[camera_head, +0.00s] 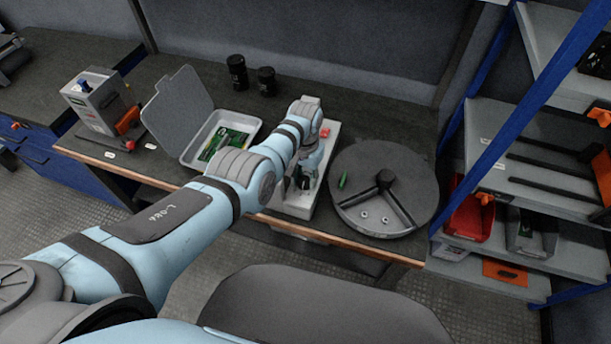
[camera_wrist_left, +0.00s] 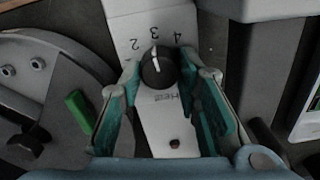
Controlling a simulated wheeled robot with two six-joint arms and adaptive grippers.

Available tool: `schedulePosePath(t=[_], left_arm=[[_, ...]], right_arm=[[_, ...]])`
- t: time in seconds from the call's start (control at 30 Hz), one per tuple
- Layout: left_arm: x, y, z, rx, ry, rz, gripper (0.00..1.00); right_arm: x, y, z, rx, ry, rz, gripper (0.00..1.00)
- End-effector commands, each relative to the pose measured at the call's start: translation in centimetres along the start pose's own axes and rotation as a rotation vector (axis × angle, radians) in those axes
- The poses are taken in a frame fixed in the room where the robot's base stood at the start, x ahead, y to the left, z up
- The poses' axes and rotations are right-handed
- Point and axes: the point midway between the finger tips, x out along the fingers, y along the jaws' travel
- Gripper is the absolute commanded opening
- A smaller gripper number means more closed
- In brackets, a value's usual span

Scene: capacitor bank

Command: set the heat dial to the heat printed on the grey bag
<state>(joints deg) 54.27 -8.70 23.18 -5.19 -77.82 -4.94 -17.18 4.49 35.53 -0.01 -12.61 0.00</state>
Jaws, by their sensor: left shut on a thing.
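The heat dial (camera_wrist_left: 157,68) is a round black knob on a pale panel (camera_wrist_left: 180,125), with 2, 3 and 4 printed around its far side. A light mark on the knob points up the picture, roughly toward the 3. My left gripper (camera_wrist_left: 158,80) is shut on the knob, one finger on each side. In the head view the left gripper (camera_head: 304,178) is over the pale heater box (camera_head: 296,207), and the arm hides much of the box and the dial. I cannot make out a grey bag. My right gripper is not in view.
A round grey tray (camera_head: 410,170) with a green part (camera_head: 343,181) and small rings stands right of the box. An open case (camera_head: 186,150) with green boards is left. Two black jars (camera_head: 237,73) stand behind. A shelf rack (camera_head: 540,185) is far right.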

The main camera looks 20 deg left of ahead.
Motion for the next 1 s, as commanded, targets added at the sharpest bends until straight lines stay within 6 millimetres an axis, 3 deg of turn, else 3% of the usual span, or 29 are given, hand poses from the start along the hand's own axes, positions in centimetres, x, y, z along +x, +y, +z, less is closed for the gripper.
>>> schedulePosePath(t=[0.73,0.77,0.8,0.87,1.0], left_arm=[[0.03,0.06,0.03,0.098,-0.001,0.001,0.03],[0.03,0.06,0.03,0.098,-0.001,0.0,0.34],[0.03,0.06,0.03,0.098,-0.001,0.0,0.4],[0.02,0.05,0.02,0.098,-0.001,0.0,0.49],[0.01,0.05,0.01,0.098,0.0,0.0,0.51]], right_arm=[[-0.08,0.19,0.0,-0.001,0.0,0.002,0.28],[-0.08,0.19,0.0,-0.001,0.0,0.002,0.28],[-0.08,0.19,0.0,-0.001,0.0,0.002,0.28],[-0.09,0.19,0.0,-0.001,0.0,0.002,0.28],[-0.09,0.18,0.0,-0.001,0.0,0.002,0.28]])
